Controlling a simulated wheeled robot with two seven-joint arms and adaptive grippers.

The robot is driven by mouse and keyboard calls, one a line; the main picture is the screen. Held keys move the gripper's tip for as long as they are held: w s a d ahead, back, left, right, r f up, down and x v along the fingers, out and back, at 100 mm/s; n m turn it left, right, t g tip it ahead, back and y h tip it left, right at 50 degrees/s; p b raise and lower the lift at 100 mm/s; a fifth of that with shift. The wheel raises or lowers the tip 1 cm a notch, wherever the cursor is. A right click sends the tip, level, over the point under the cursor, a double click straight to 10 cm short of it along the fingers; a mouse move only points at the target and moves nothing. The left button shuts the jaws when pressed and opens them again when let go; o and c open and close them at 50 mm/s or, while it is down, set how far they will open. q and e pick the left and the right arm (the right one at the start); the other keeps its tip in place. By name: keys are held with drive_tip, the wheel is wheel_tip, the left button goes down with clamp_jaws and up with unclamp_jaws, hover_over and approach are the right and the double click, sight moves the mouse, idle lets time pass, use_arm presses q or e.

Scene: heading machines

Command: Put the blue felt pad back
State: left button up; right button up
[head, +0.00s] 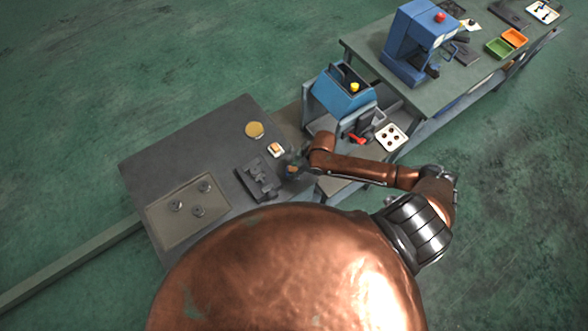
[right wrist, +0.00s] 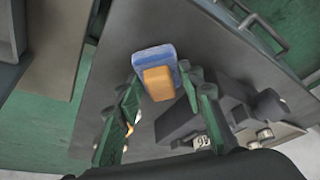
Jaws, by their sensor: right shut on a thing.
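The blue felt pad (right wrist: 152,55) has an orange-tan block (right wrist: 158,83) on it and shows between the green fingertips in the right wrist view. My right gripper (right wrist: 160,78) is shut on it. In the head view, the right gripper (head: 293,168) is over the right edge of the dark grey table, beside a dark fixture; the held pad is small and partly hidden there. My left gripper is not in view.
The dark grey table (head: 190,150) carries a yellow disc (head: 254,130), a white pad with an orange block (head: 276,149), a dark fixture (head: 262,180) and a tray (head: 160,222) with metal parts. A blue machine (head: 345,92) stands right of it.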

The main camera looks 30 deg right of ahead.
drive_tip(key=o, duration=1.1)
drive_tip(key=b+v, duration=0.1)
drive_tip(key=v, duration=1.1)
drive_tip(key=shift+w+a+r, duration=0.1)
